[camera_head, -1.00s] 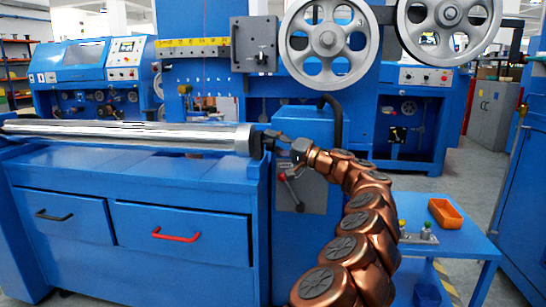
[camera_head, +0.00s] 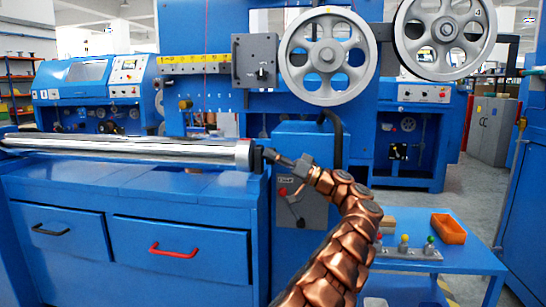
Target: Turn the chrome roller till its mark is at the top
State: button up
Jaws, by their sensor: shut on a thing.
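The chrome roller (camera_head: 130,146) lies level along the top of the blue cabinet at the left, with a grey collar at its right end. My gripper (camera_head: 270,155) is at the roller's right end, at the end of my copper-coloured arm. It is shut on the dark roller end, a small piece just beyond the collar. The fingertips are small and dark here, so their exact contact is hard to see.
Two grey spoked pulleys (camera_head: 327,56) hang above on the blue machine. A blue side table (camera_head: 455,258) with an orange bin (camera_head: 448,229) is at the right. The cabinet (camera_head: 130,215) has two drawers.

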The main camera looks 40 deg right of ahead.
jog(key=shift+r+n+y, duration=0.15)
jog(key=shift+n+y, duration=0.55)
jog(key=shift+n, duration=0.3)
jog(key=o, duration=1.2)
jog(key=v, duration=1.2)
